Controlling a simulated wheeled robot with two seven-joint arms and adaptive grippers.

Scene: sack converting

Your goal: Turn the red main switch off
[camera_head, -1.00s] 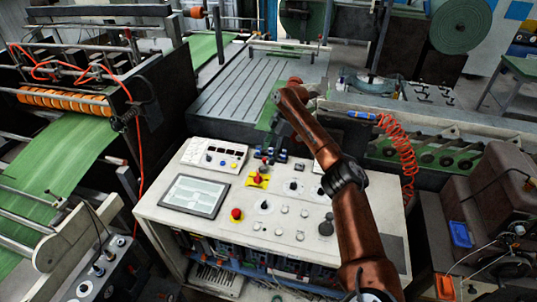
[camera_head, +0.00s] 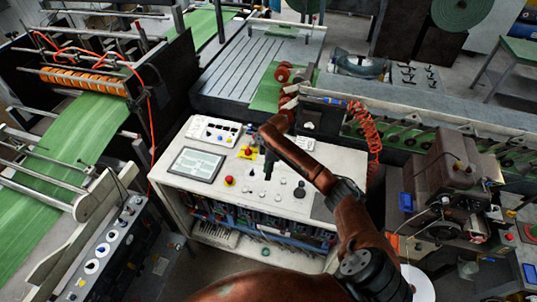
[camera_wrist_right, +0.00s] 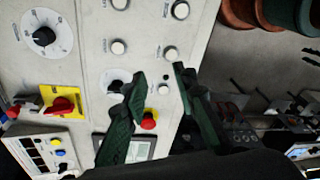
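The red main switch (camera_head: 247,152) is a red knob on a yellow plate, on top of the white control cabinet (camera_head: 205,140). In the right wrist view the switch (camera_wrist_right: 62,105) lies at the left, off to the side of the fingers. Its plate looks square and the knob turned at a slant. My right gripper (camera_head: 268,172) hangs over the panel, right of and nearer than the switch. In the right wrist view its two dark green fingers (camera_wrist_right: 158,78) are spread, with nothing between them. My left gripper is out of view.
A red mushroom button (camera_head: 229,181) sits in front of the switch; it also shows behind the fingers in the wrist view (camera_wrist_right: 148,121). A touchscreen (camera_head: 195,164), black dials and white buttons share the panel. A coiled red hose (camera_head: 366,135) hangs right of my right arm.

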